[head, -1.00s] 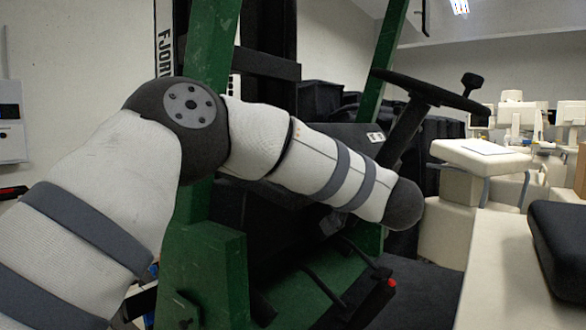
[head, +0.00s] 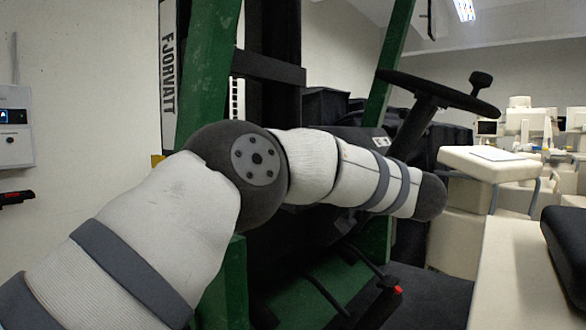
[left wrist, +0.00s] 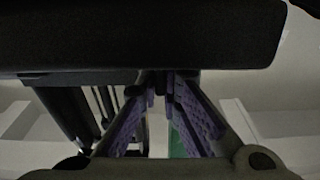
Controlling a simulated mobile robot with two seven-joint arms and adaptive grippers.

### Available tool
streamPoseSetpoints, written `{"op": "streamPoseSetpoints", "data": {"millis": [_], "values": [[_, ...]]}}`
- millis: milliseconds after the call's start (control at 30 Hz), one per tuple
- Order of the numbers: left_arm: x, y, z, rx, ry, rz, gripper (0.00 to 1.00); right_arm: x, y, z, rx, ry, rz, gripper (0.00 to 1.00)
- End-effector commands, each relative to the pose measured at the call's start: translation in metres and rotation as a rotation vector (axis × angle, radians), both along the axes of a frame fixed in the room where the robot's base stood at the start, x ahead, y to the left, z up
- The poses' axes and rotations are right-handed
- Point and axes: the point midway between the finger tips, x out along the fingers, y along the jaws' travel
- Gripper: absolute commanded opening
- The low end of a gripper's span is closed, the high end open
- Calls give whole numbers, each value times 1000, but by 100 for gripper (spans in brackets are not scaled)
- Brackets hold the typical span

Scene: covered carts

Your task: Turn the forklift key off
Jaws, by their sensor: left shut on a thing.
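The forklift (head: 212,70) has a green frame, with a black steering wheel (head: 440,92) on a slanted column. My left arm reaches across it from the left, and the head view does not show the gripper's fingers. In the left wrist view, the purple-padded fingers of my left gripper (left wrist: 160,90) converge below a dark panel (left wrist: 140,35). They are shut on a small dark piece at its lower edge, which appears to be the forklift key (left wrist: 160,83). Its turned angle cannot be made out. My right gripper is not in view.
A red-tipped lever (head: 397,289) stands low beside the forklift's floor. A black seat cushion (head: 566,245) on a pale body is at the right edge. Pale covered carts (head: 490,163) stand behind at right. A white wall box (head: 14,128) hangs at far left.

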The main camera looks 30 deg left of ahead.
Motion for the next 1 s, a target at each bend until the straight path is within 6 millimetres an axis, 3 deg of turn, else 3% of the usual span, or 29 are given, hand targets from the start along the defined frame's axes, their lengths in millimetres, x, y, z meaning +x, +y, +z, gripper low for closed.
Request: {"op": "streamPoseSetpoints", "data": {"millis": [67,200,533,800,1000], "values": [[0,0,-3,-4,5,2,0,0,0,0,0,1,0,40],[0,0,-3,-3,5,2,27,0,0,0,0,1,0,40],[0,-5,-1,-1,1,-1,27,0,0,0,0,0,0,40],[-4,-74,-9,3,1,-3,27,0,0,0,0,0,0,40],[-7,-111,-13,0,1,0,27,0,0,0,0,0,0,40]]}}
